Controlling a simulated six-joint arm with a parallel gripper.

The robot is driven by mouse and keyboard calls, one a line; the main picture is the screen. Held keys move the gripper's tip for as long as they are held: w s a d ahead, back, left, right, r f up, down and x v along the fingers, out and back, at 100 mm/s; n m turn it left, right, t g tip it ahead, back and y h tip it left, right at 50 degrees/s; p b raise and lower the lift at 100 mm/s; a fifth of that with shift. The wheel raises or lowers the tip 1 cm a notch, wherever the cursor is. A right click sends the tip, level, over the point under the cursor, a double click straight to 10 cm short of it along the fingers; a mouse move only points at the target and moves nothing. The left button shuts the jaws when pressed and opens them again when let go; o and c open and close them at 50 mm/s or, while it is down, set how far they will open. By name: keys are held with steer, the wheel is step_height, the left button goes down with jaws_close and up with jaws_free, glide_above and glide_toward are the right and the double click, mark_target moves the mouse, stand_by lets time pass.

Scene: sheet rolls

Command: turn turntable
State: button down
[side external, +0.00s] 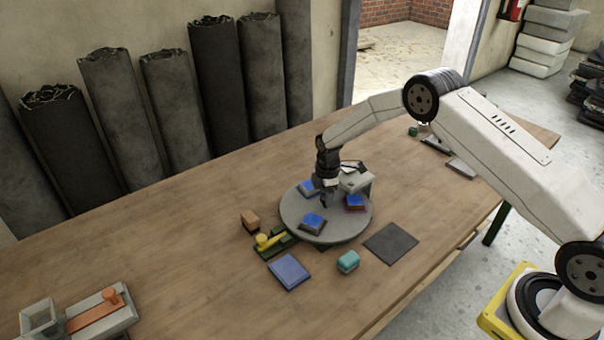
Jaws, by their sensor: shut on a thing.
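The turntable (339,232) is a round grey disc near the middle of the wooden table. Blue-topped blocks sit on it: one at the back left (308,187), one at the front (312,223) and one with a reddish base at the right (355,203). My gripper (325,200) points down over the middle of the disc, between these blocks. Its fingers are shut on a small part at the turntable, which they mostly hide. A green base with a yellow knob (263,240) shows at the disc's left edge.
A grey box-like fixture (359,183) stands at the disc's back right. A brown block (250,221), blue plate (289,271), teal block (348,261) and dark mat (391,243) lie around the turntable. A grey fixture with an orange handle (100,312) stands far left. The table between is clear.

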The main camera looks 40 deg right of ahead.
steer(key=shift+n, duration=3.8)
steer(key=shift+c, duration=0.9)
jaws_free()
steer(key=shift+r, duration=0.15)
steer(key=shift+r, duration=3.8)
